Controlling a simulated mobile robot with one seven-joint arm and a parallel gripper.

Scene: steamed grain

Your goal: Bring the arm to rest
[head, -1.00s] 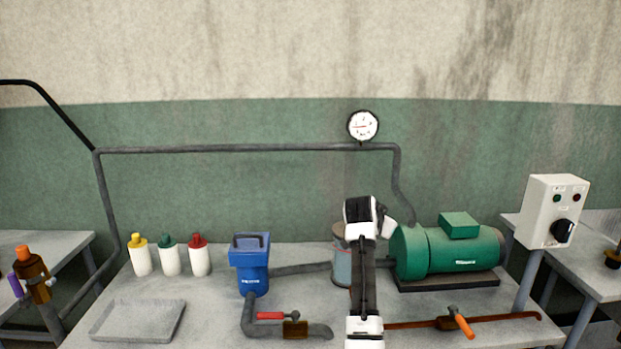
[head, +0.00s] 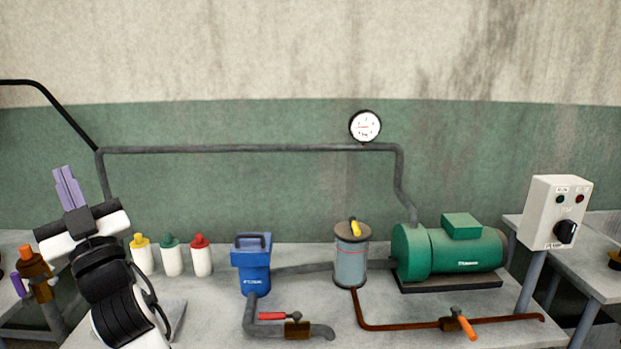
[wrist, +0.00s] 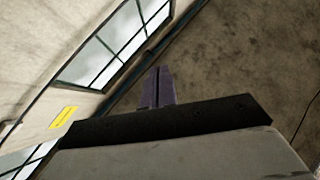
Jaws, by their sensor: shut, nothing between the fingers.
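My gripper (head: 68,187) is at the left of the head view, raised and pointing up. Its two purple fingers are together with nothing between them. My arm stands in front of the left part of the bench and covers most of a grey tray (head: 174,318). The gripper appears apart from the bench and the things on it.
Yellow-, green- and red-capped bottles (head: 172,257) stand right of my arm. A blue box-shaped unit (head: 252,265), a grey canister (head: 351,262), a green motor (head: 455,249) and a control box (head: 554,213) are farther right.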

